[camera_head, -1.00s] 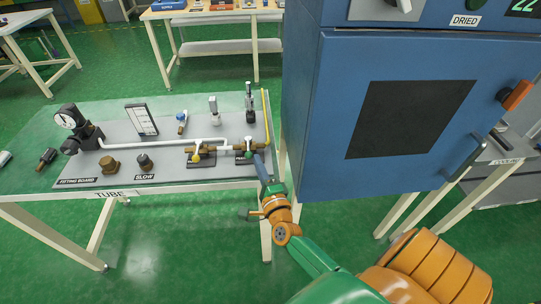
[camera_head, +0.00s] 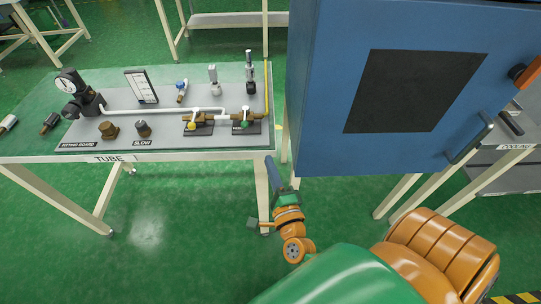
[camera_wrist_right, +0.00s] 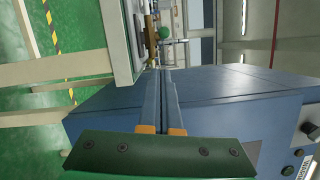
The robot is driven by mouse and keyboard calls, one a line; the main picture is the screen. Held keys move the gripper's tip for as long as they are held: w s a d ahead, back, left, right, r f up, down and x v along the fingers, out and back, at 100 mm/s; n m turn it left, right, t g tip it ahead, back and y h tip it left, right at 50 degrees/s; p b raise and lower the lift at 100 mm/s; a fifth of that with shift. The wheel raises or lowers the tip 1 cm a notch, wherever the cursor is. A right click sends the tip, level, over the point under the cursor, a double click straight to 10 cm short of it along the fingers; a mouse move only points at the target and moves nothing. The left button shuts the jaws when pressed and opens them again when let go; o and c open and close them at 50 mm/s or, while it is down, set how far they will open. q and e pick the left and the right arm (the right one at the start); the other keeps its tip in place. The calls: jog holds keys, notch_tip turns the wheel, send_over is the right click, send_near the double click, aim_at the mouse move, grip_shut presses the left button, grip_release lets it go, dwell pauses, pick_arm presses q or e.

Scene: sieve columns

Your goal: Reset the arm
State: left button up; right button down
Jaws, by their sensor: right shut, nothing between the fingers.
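My right arm comes in from the bottom right of the head view. My right gripper (camera_head: 270,162) is shut and empty, its fingers pointing up beside the table's front right corner, apart from the valves in the picture. In the right wrist view the two fingers (camera_wrist_right: 160,76) lie together with nothing between them. A brass valve with a green knob (camera_head: 244,124) stands at the right end of the fitting board (camera_head: 160,124); its green knob also shows past the fingertips in the wrist view (camera_wrist_right: 166,32). My left gripper is not in view.
A blue cabinet (camera_head: 330,110) with a dark window stands close on the right of the arm. The table (camera_head: 25,152) holds a gauge (camera_head: 70,82), a white pipe, a yellow-knobbed valve (camera_head: 192,126) and loose fittings. Open green floor lies in front of the table.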

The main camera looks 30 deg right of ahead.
jog(key=s+a+f+n+g+y, duration=0.25)
jog(key=f+n, duration=0.25)
jog(key=f, duration=0.3)
jog(key=s+a+f+n+g+y, duration=0.25)
jog(key=s+f+n, duration=0.2)
jog(key=f, duration=0.25)
jog(key=s+a+f+n+g+y, duration=0.1)
jog(key=s+a+f+n+g, duration=0.15)
jog(key=f+n, duration=0.45)
jog(key=s+d+f+n+g, duration=0.2)
jog(key=s+f+n+g, duration=0.2)
jog(key=s, duration=0.6)
jog(key=s+d+f+n+g, duration=0.2)
jog(key=s+f+n+g, duration=0.3)
jog(key=s+f, duration=0.3)
jog(key=s, duration=0.3)
jog(key=shift+d+f+h, duration=0.2)
jog(key=shift+f+h, duration=0.1)
jog(key=shift+f, duration=0.05)
